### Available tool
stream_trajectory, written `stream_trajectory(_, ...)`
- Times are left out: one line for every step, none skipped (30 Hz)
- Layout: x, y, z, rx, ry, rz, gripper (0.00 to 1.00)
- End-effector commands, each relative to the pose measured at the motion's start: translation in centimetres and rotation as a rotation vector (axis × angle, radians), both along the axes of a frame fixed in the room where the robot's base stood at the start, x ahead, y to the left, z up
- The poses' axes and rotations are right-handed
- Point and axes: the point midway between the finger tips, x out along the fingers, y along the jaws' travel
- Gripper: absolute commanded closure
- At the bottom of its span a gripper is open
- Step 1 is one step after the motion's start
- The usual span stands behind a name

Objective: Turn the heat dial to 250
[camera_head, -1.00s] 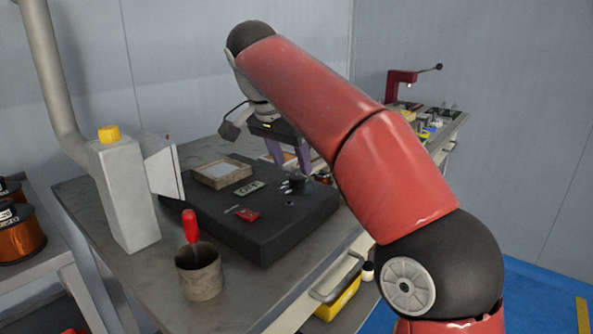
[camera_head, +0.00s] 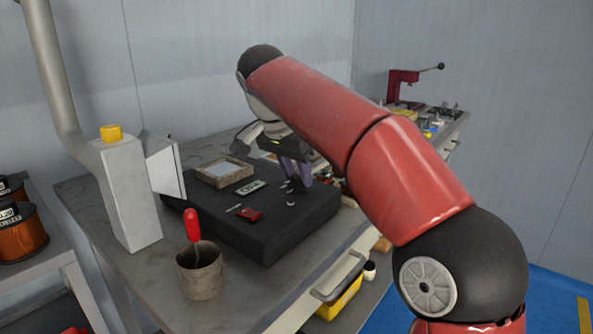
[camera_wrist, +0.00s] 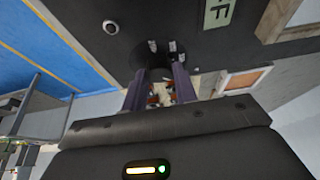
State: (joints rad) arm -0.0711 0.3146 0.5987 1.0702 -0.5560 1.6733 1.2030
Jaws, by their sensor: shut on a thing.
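The heat dial is a dark round knob (camera_wrist: 153,52) on the black control box (camera_head: 262,232), with small white labels around it. In the head view my fingers hide most of it. My gripper (camera_wrist: 158,74) points at the box with its purple fingers on either side of the dial, shut on it. The gripper (camera_head: 297,179) also shows over the right part of the box in the head view. The label figures are too small to read, so the dial's setting cannot be told. A pale plate (camera_head: 251,187) reading "OFF" lies left of the dial.
A red switch (camera_head: 249,214) and a small silver button (camera_head: 291,204) sit on the box near the dial. A framed tray (camera_head: 222,173) stands behind. A grey post (camera_head: 128,195) and a cup with a red-handled tool (camera_head: 200,272) stand at the left.

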Motion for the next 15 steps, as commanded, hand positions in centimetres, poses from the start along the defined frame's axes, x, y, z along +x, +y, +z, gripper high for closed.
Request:
stream_trajectory(0.00,0.00,0.02,0.000,0.000,0.002,0.94)
stream_trajectory(0.00,0.00,0.02,0.001,0.000,0.004,0.94)
stream_trajectory(-0.01,-0.01,0.03,0.001,-0.001,0.008,0.94)
stream_trajectory(-0.01,-0.01,0.03,0.001,-0.001,0.013,0.94)
stream_trajectory(-0.01,-0.01,0.03,0.000,-0.001,0.020,0.94)
stream_trajectory(-0.02,-0.02,0.04,0.000,-0.001,0.030,0.94)
stream_trajectory(-0.03,-0.04,0.05,0.000,-0.001,0.038,0.94)
stream_trajectory(-0.06,-0.07,0.05,-0.001,-0.002,0.050,0.94)
stream_trajectory(-0.06,-0.10,0.05,-0.001,-0.001,0.066,0.94)
stream_trajectory(-0.06,-0.11,0.05,-0.001,-0.002,0.082,0.94)
stream_trajectory(-0.05,-0.12,0.05,0.000,-0.001,0.098,0.94)
stream_trajectory(-0.06,-0.15,0.03,-0.001,-0.001,0.123,0.94)
stream_trajectory(-0.07,-0.16,0.03,-0.002,-0.001,0.145,0.94)
stream_trajectory(-0.10,-0.17,0.04,0.000,-0.001,0.166,0.94)
stream_trajectory(-0.09,-0.23,0.06,-0.001,-0.002,0.197,0.94)
